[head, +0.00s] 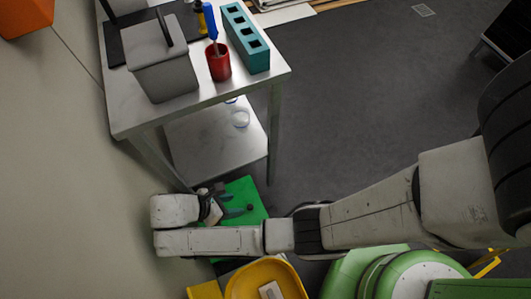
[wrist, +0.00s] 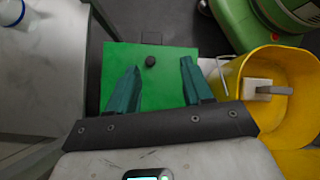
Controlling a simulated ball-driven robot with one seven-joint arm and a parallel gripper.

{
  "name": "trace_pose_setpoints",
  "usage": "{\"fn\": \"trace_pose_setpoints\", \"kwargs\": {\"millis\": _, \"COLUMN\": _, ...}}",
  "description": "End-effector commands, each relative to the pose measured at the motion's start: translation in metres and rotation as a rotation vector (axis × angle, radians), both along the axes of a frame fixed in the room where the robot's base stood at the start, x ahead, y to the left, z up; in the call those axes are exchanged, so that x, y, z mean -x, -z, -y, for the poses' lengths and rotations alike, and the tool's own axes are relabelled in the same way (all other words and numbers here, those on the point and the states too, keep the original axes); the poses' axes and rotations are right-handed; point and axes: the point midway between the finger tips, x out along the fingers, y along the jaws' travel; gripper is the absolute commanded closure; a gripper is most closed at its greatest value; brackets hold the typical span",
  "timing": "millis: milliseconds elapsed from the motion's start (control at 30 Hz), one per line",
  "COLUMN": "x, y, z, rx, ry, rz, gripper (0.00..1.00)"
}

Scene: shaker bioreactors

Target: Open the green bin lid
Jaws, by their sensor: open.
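The green bin lid (head: 246,192) is flat and square, low on the floor beside the metal table, and partly hidden by my arm in the head view. In the wrist view the lid (wrist: 170,90) lies beneath my gripper and looks closed. Its small round black knob (wrist: 150,61) stands near the lid's far edge. My gripper (wrist: 160,66) points down over the lid, with its two teal fingers spread apart and nothing between them. The knob appears between the fingertips in the picture, slightly beyond them; I cannot tell the height gap. The bin's body is hidden.
A yellow bin (wrist: 240,92) holding a pale-handled tool (wrist: 268,88) stands close right of the lid. The metal table (head: 200,110) stands behind, carrying a grey box (head: 160,65), a red cup (head: 218,65) and a teal rack (head: 246,40). Open floor (head: 360,110) lies right of the table.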

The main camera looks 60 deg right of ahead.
Motion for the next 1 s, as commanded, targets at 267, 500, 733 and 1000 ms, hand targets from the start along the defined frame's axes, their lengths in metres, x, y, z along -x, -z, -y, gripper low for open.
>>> {"fn": "trace_pose_setpoints", "kwargs": {"millis": 267, "x": 0.027, "y": -0.040, "z": 0.002, "rx": 0.001, "ry": -0.001, "rz": -0.001, "gripper": 0.50}}
{"fn": "trace_pose_setpoints", "kwargs": {"millis": 500, "x": 0.074, "y": -0.060, "z": 0.005, "rx": 0.001, "ry": -0.001, "rz": -0.003, "gripper": 0.50}}
{"fn": "trace_pose_setpoints", "kwargs": {"millis": 733, "x": 0.106, "y": -0.071, "z": 0.007, "rx": 0.001, "ry": 0.000, "rz": 0.000, "gripper": 0.50}}
{"fn": "trace_pose_setpoints", "kwargs": {"millis": 1000, "x": 0.117, "y": -0.074, "z": 0.007, "rx": 0.001, "ry": 0.000, "rz": 0.001, "gripper": 0.50}}
